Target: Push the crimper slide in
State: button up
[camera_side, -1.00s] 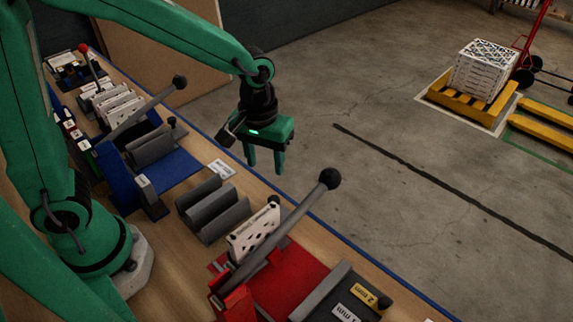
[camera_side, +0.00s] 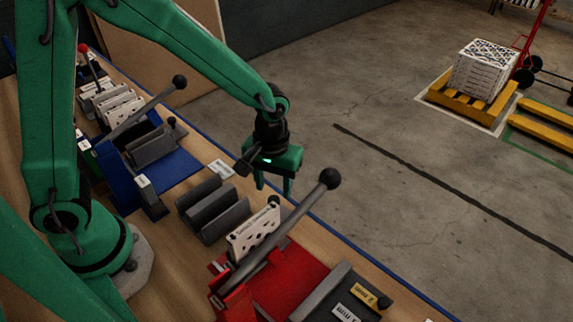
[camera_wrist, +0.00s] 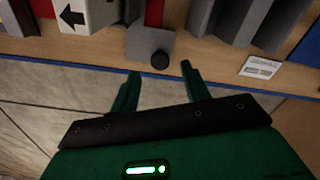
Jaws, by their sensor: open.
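The red crimper (camera_side: 290,281) with its long black-knobbed lever (camera_side: 290,222) stands at the front of the bench. A white perforated plate (camera_side: 247,235) stands upright at its left. The grey slide block (camera_wrist: 149,42) with a black knob (camera_wrist: 160,60) shows in the wrist view near the bench edge; the knob also shows in the side view (camera_side: 273,199), just behind the plate. My gripper (camera_side: 274,186) is open and empty, fingers down, beyond the knob. In the wrist view my fingertips (camera_wrist: 160,70) are spread to either side of the knob, apparently apart from it.
A grey ribbed rack (camera_side: 213,208) and a white label card (camera_side: 221,168) lie left of the crimper. A blue lever station (camera_side: 185,172) is farther left. A grey block with a yellow label (camera_side: 364,293) is at the right.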

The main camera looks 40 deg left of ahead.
aim_at(274, 199)
jog(key=shift+f, duration=1.8)
grip_shut()
